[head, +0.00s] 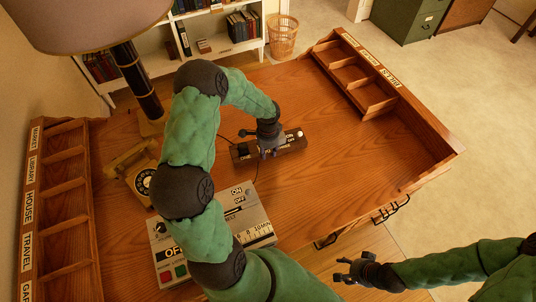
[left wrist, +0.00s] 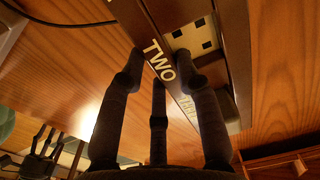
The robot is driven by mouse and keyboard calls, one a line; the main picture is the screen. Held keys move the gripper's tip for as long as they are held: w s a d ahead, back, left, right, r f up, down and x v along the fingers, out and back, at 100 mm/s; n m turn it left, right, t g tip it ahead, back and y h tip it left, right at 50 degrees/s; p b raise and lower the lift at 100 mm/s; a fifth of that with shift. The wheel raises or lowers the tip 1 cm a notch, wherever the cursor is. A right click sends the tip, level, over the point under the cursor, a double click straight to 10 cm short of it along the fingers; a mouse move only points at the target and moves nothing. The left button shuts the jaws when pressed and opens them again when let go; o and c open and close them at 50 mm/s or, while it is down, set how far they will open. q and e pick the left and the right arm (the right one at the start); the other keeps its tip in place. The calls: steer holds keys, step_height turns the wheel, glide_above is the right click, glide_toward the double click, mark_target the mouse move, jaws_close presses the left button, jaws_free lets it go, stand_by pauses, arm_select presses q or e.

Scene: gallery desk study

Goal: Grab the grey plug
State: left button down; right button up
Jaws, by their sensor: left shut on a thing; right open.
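A dark power strip (head: 290,146) lies across the middle of the desk, with a row of labelled sockets. My left gripper (head: 267,148) is down over its middle, at the label TWO. In the left wrist view my left fingers (left wrist: 160,72) close on the strip (left wrist: 152,14) beside a cream socket plate (left wrist: 192,38) with dark holes. I cannot make out a grey plug between the fingers; the hand hides part of the strip. My right gripper (head: 352,270) is open and empty, off the desk's front edge.
A control box (head: 255,213) with switches and a yellow telephone (head: 130,172) stand left of and below the strip. A lamp (head: 135,80) and labelled compartments (head: 60,205) are at the left. Another organizer (head: 350,75) lines the right edge. The desk right of the strip is clear.

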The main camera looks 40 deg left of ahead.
arm_select(q)
steer(key=shift+w+f, duration=0.1)
steer(key=shift+f, duration=0.8)
steer(key=shift+f, duration=0.1)
steer(key=c, duration=0.9)
jaws_free()
steer(key=shift+r, duration=0.3)
step_height(320, 180, up, 12)
steer(key=shift+f+p, duration=0.25)
steer(key=shift+p, duration=0.85)
